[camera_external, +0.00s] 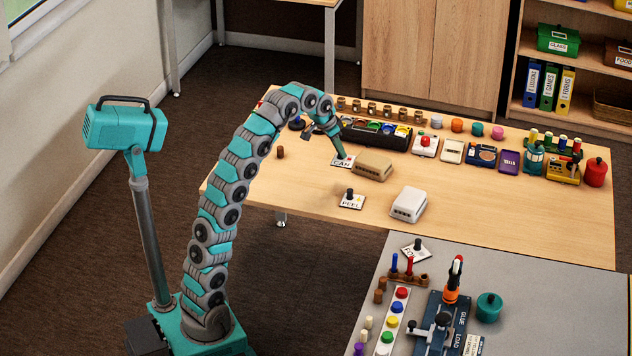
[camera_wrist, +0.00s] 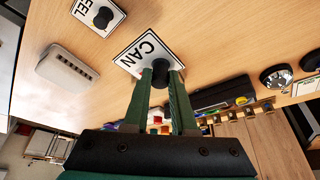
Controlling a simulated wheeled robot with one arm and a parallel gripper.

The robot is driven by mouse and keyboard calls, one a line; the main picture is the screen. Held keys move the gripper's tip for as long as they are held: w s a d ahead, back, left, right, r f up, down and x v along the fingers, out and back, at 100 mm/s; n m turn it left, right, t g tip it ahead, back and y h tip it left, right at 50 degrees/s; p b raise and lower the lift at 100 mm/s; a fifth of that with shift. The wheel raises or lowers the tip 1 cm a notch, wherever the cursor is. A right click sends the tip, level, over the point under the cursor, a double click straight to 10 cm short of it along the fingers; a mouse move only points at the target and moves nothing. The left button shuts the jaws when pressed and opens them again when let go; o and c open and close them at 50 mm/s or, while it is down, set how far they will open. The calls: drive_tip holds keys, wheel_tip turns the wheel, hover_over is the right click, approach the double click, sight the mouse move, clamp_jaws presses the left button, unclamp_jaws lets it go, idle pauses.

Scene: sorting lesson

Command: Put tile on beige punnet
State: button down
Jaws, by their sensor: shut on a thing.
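The white CAN tile (camera_external: 342,161) has a dark knob, and my gripper (camera_external: 341,154) is shut on that knob. In the wrist view the fingers (camera_wrist: 162,73) stand either side of it, with the lettered face of the CAN tile (camera_wrist: 143,48) beyond them. I cannot tell whether the tile touches the table. The beige punnet (camera_external: 373,166) is an upturned-looking ribbed box just right of the tile in the external view.
A white punnet (camera_external: 408,204) and a PEEL tile (camera_external: 352,201) lie nearer the front edge of the wooden table (camera_external: 480,210). A dark rack of coloured items (camera_external: 375,133) stands behind. A grey bench (camera_external: 372,335) with tools is in front.

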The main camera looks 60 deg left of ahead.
drive_tip(key=w, duration=0.2)
drive_tip(key=w+a+p, duration=0.1)
drive_tip(key=w, duration=0.2)
drive_tip(key=w+a, duration=0.1)
drive_tip(key=w, duration=0.2)
drive_tip(key=shift+f, duration=0.35)
drive_tip(key=shift+w+f, duration=0.1)
drive_tip(key=shift+f, duration=1.75)
drive_tip(key=c, duration=0.7)
unclamp_jaws()
drive_tip(key=shift+f, duration=0.1)
drive_tip(key=shift+r, duration=0.2)
drive_tip(key=shift+v, duration=3.75)
drive_tip(key=shift+f, duration=0.1)
